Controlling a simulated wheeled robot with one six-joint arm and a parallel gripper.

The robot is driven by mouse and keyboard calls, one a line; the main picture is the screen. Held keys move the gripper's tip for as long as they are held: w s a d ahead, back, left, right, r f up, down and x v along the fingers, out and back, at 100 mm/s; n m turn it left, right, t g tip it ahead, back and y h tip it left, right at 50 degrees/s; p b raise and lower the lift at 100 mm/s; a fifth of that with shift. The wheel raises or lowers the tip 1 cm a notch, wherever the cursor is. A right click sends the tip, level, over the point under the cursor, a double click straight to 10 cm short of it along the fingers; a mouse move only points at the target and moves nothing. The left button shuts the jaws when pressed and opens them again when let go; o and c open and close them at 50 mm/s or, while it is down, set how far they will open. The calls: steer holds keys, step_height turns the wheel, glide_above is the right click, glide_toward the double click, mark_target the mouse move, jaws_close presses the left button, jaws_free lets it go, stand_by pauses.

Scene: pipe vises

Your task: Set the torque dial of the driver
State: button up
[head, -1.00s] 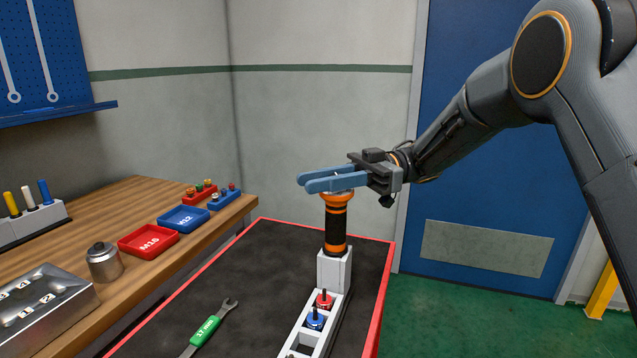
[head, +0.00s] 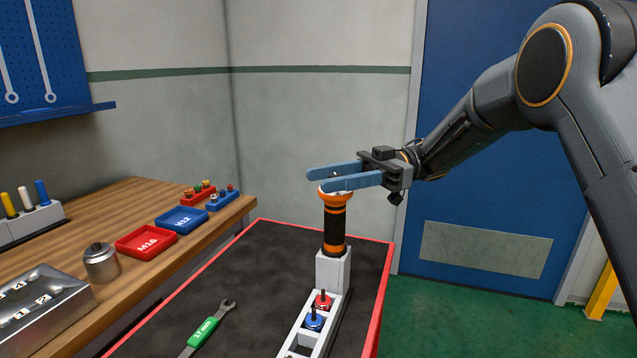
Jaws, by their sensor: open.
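The driver (head: 335,225) stands upright in a light grey holder (head: 333,270) on the dark cart top. It has a black grip with orange bands and an orange collar at its top. My gripper (head: 328,181) has two long blue fingers, pointing left and level with the driver's top. The fingers are open, with a gap between them, over or around the top end of the driver. The nearer finger partly covers that top. I cannot tell whether either finger touches it. No dial markings can be read.
A rack with a red bit (head: 323,301) and a blue bit (head: 314,319) runs forward from the holder. A green-handled wrench (head: 203,332) lies on the cart. The wooden bench (head: 130,205) at left bears a red M16 tray (head: 146,242), a blue M12 tray (head: 181,220) and a metal cylinder (head: 101,262).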

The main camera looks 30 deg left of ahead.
mark_target(337, 175)
steer(key=shift+v, duration=1.2)
steer(key=p, duration=0.3)
steer(key=shift+w+d+r, duration=0.1)
steer(key=shift+w+r, duration=0.15)
steer(key=shift+r, duration=0.05)
steer(key=p, duration=0.2)
steer(key=shift+w+d+p, duration=0.2)
steer(key=shift+w+p, duration=0.15)
steer(key=p, duration=0.2)
steer(key=shift+w+d+p, duration=0.2)
steer(key=shift+d+p, duration=0.05)
steer(key=shift+p, duration=0.1)
steer(key=shift+w+d+f+p, duration=0.2)
steer(key=shift+d+f+p, duration=0.1)
steer(key=shift+p, duration=0.75)
steer(key=shift+r, duration=0.1)
